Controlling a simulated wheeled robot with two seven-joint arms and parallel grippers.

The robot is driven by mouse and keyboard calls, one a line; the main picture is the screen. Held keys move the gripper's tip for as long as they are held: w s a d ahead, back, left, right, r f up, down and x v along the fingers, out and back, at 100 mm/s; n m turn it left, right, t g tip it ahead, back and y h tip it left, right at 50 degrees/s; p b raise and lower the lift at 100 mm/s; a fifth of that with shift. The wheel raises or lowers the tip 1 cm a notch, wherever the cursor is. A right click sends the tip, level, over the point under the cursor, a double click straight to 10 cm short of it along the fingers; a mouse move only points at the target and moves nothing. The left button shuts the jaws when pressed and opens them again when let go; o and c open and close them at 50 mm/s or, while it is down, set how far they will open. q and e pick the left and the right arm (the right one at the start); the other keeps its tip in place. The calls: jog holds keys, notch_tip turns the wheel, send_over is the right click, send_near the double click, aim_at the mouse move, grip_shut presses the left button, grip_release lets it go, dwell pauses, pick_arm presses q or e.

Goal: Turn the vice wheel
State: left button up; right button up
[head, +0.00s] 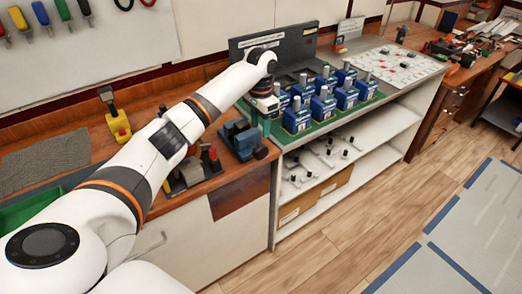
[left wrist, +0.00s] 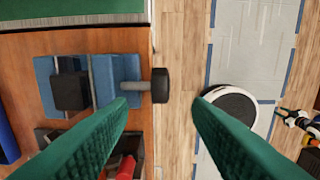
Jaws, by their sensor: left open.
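A blue bench vice (head: 240,138) stands near the front edge of the wooden bench. The wheel shows in the head view too (head: 261,153). My left gripper (head: 261,122) points down above and beside the vice. Its green fingers (left wrist: 160,106) are open and empty. In the left wrist view the wheel appears between and just beyond the fingertips; contact is not visible. My right gripper is not in view.
A tool caddy with red handles (head: 212,160) stands close to the vice. A yellow tool (head: 117,122) is farther left. Several blue breakers (head: 322,107) stand in rows on a green mat to the right. The floor (head: 330,245) before the shelf is clear.

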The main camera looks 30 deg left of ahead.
aim_at(261, 146)
pick_arm(q)
notch_tip(261, 146, down, 9)
jog(key=shift+f+p, duration=0.2)
jog(key=shift+p, duration=0.8)
jog(key=shift+f, duration=0.8)
jog(key=shift+c, duration=0.4)
jog(key=c, duration=0.9)
